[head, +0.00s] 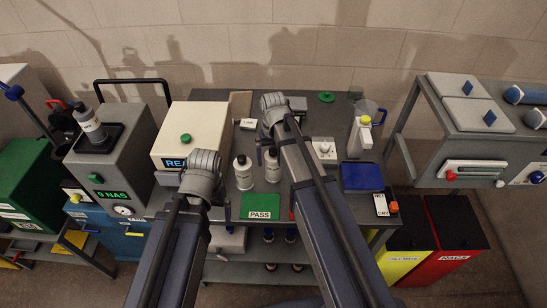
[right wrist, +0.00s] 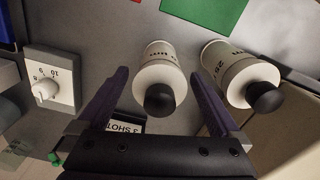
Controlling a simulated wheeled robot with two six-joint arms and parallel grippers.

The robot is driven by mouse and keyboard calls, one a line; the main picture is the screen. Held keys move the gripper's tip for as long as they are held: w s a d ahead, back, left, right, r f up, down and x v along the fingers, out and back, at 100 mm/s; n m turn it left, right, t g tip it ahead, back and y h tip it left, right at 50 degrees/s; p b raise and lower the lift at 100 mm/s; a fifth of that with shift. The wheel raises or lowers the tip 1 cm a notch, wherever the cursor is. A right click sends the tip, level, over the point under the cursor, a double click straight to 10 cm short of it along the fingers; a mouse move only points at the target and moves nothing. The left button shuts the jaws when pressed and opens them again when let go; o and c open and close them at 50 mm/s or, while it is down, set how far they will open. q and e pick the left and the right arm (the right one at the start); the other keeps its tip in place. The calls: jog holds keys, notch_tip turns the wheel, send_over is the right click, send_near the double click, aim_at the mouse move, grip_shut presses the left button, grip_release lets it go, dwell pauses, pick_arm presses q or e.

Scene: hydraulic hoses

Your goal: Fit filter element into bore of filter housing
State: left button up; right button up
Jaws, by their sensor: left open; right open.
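I cannot pick out the filter element or the filter housing's bore for certain in either view. My right gripper (right wrist: 160,74) is open. In the right wrist view, a white bottle with a black cap (right wrist: 160,83) shows between its fingers, with gaps on both sides. A second capped bottle (right wrist: 240,74) stands to the right, outside the fingers. In the head view the two bottles stand on the bench beside my right arm, one at the left (head: 243,173). My left gripper (head: 201,177) is in front of the cream box; its fingers are hidden by its wrist.
The grey bench carries a cream box (head: 190,133), a green PASS card (head: 261,206), a blue tray (head: 361,177), a dial box (right wrist: 50,78) and a jug (head: 368,110). A grey machine (head: 118,160) stands left. Yellow and red bins (head: 456,238) stand right.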

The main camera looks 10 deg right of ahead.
notch_tip(320, 180, up, 11)
jog(key=p, duration=1)
